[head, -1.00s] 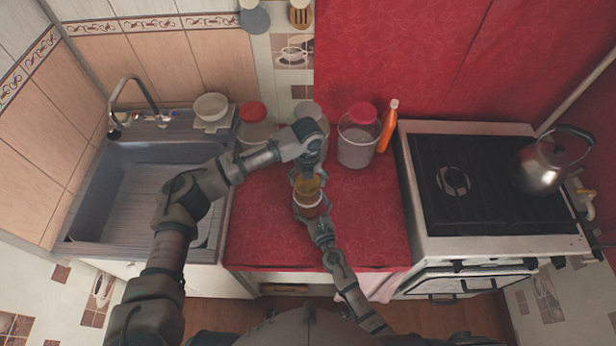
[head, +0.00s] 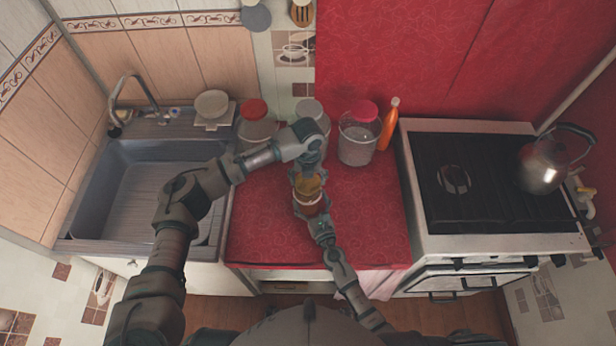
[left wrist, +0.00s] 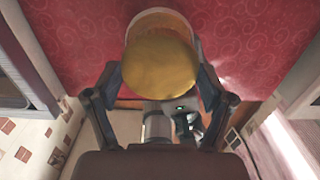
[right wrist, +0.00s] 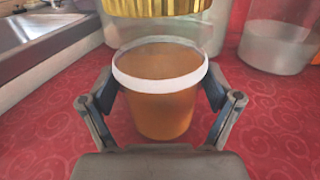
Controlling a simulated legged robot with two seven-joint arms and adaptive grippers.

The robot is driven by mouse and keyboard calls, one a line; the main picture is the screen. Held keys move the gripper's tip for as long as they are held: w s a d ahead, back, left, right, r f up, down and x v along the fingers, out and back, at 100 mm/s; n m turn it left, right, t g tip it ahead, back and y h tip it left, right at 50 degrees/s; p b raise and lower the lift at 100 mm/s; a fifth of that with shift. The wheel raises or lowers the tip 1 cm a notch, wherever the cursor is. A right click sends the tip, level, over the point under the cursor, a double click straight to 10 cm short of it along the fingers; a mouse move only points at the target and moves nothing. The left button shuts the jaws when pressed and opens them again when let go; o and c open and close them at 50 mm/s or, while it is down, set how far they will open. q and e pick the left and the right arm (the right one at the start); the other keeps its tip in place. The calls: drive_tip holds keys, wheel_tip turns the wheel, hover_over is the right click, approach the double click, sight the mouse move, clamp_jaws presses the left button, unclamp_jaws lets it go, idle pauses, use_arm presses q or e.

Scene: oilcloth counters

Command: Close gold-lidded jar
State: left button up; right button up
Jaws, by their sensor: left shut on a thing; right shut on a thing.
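The gold lid (head: 308,184) is held by my left gripper (left wrist: 160,78), which is shut on it; the lid (left wrist: 160,82) fills the middle of the left wrist view. The orange-brown jar (right wrist: 163,108) has a pale band round its open rim. My right gripper (right wrist: 160,88) is shut on the jar from both sides. In the right wrist view the lid (right wrist: 155,8) is at the top, apart from the jar's rim. In the head view the jar (head: 311,207) is just below the lid, partly hidden by my gripper.
Behind on the red counter (head: 260,235) stand a red-lidded jar (head: 255,125), a grey-lidded jar (head: 310,112), a pink-lidded jar (head: 358,138) and an orange bottle (head: 388,124). A sink (head: 150,200) is left; a stove (head: 485,190) with a kettle (head: 545,165) is right. The front counter is clear.

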use_arm(q)
drive_tip(key=shift+f, duration=0.1)
use_arm(e)
clamp_jaws()
use_arm(q)
drive_tip(key=m, duration=1)
drive_tip(key=o, duration=0.7)
drive_tip(key=shift+c, duration=0.2)
